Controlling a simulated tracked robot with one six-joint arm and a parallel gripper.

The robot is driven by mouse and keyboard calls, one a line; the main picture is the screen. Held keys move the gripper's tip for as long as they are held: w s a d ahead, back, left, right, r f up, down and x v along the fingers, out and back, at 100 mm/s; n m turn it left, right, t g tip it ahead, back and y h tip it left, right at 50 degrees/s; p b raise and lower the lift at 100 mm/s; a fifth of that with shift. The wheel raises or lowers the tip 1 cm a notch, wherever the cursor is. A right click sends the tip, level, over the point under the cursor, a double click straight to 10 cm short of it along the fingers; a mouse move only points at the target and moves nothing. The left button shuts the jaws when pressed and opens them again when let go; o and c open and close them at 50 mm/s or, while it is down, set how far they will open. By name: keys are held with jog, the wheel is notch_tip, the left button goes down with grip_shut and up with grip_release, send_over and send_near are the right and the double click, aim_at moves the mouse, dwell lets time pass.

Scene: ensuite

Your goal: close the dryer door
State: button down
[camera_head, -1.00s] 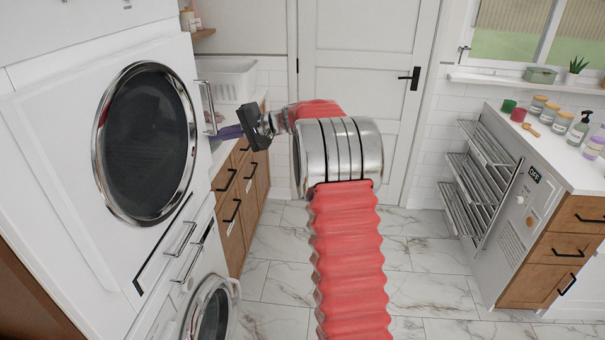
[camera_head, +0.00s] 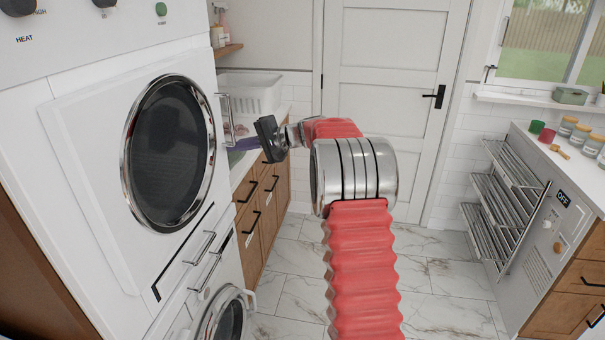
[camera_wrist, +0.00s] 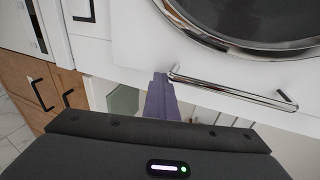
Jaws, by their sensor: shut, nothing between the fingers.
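The dryer door (camera_head: 92,185) is the white square panel with a round, chrome-rimmed dark window on the upper machine at left. In the head view I cannot tell how far it stands from the body. Its chrome handle (camera_head: 226,105) is on the right edge. My gripper (camera_head: 238,146), with purple fingers, is shut and empty just below and beside this handle. In the wrist view the fingers (camera_wrist: 160,80) lie close to one end of the handle (camera_wrist: 232,90), below the window; I cannot tell whether they touch.
A washer with a round door (camera_head: 225,320) is below. Wooden drawers (camera_head: 262,215) and a white basket (camera_head: 250,92) are behind my gripper. A wire rack (camera_head: 505,205) stands at right. The marble floor between is clear.

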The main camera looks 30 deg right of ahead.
jog(key=d+f+v, duration=0.1)
jog(key=v, duration=1.2)
jog(key=shift+d, duration=0.4)
jog(key=shift+f, duration=0.1)
